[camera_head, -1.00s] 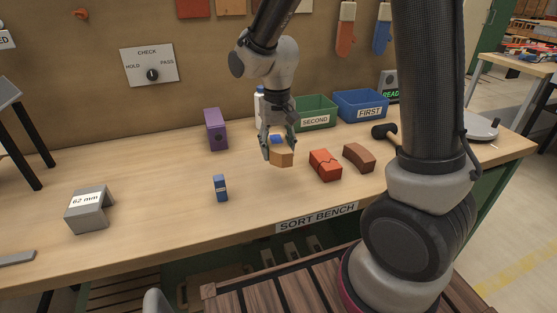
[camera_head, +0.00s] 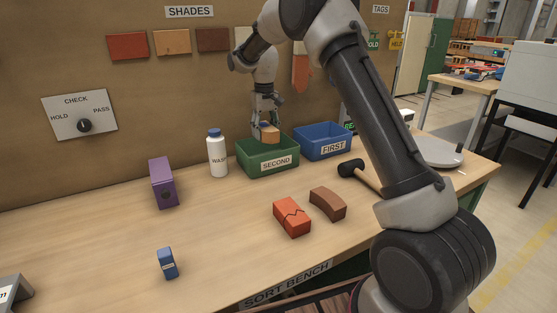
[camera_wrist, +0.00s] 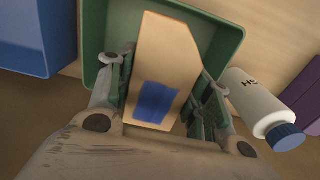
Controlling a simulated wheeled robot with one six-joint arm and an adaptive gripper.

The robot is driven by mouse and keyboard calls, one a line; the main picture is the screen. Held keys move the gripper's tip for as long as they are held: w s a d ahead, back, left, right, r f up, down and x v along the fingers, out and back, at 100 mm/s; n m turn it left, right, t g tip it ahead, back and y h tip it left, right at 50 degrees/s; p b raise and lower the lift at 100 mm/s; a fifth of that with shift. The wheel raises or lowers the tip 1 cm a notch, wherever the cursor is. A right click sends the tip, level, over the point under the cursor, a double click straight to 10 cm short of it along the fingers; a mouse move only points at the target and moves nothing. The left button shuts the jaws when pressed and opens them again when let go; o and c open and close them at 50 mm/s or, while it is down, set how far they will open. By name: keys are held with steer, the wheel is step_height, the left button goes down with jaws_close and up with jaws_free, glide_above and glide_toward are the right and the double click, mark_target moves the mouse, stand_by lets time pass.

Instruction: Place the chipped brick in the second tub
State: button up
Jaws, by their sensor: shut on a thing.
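My gripper (camera_head: 267,122) is shut on a tan brick (camera_head: 270,137) with a blue patch on it. The tub also shows beneath the brick in the wrist view (camera_wrist: 226,42). The brick's underside and the tub's floor are mostly hidden.
The blue FIRST tub (camera_head: 325,147) stands right of the green one, and a white wash bottle (camera_head: 217,157) left of it. A cracked red brick (camera_head: 291,217), a curved brown brick (camera_head: 327,203), a mallet (camera_head: 352,170), a purple block (camera_head: 163,184) and a small blue block (camera_head: 167,263) are on the bench.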

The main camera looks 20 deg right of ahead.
steer(key=f, duration=0.5)
steer(key=shift+w+d+f, duration=0.15)
steer(key=shift+w+d, duration=0.1)
steer(key=shift+d, duration=0.1)
steer(key=shift+a+f, duration=0.1)
steer(key=shift+f, duration=2.25)
steer(key=shift+f, duration=0.1)
steer(key=o, duration=1.4)
